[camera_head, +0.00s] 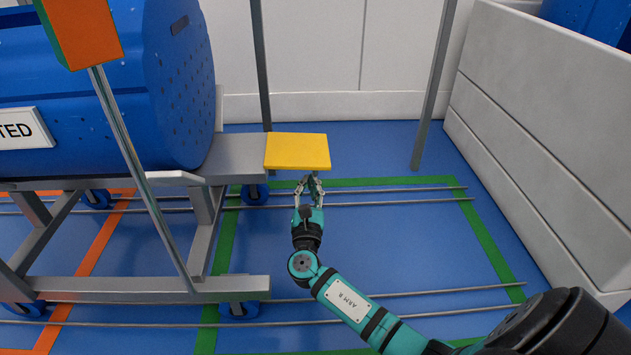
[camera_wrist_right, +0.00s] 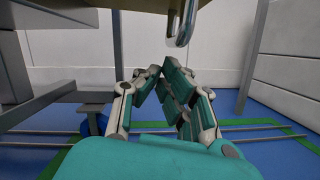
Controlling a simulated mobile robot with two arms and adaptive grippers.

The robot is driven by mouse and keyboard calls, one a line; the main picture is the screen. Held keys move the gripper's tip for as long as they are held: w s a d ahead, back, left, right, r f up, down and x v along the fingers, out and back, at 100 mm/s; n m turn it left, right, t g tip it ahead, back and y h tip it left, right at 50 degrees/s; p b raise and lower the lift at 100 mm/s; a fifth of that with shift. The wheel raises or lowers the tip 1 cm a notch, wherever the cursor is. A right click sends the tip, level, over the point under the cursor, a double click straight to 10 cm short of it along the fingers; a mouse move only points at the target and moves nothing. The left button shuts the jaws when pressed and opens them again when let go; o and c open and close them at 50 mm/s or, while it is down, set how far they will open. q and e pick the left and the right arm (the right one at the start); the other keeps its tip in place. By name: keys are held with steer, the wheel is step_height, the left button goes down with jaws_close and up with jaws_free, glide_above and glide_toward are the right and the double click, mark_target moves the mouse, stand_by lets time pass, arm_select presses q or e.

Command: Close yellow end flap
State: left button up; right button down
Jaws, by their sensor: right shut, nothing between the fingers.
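The yellow end flap (camera_head: 298,151) lies about level at the right end of the grey carrier frame (camera_head: 236,158) in the head view. My right gripper (camera_head: 311,177) is at the flap's near edge, low and apparently just under it. In the right wrist view, the fingers of my right gripper (camera_wrist_right: 163,66) are together with nothing between them. The flap's dark underside (camera_wrist_right: 130,12) spans the top of that view, and a metal loop (camera_wrist_right: 182,25) hangs from it just above the fingertips. I cannot tell whether the fingers touch it. My left gripper is in neither view.
A blue drum (camera_head: 180,85) lies on the carrier, left of the flap. A slanted pole with an orange block (camera_head: 82,32) stands in front. Grey posts (camera_head: 433,85) rise behind. A pale wall (camera_head: 540,130) bounds the right.

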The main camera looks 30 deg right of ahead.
steer(key=shift+r, duration=0.25)
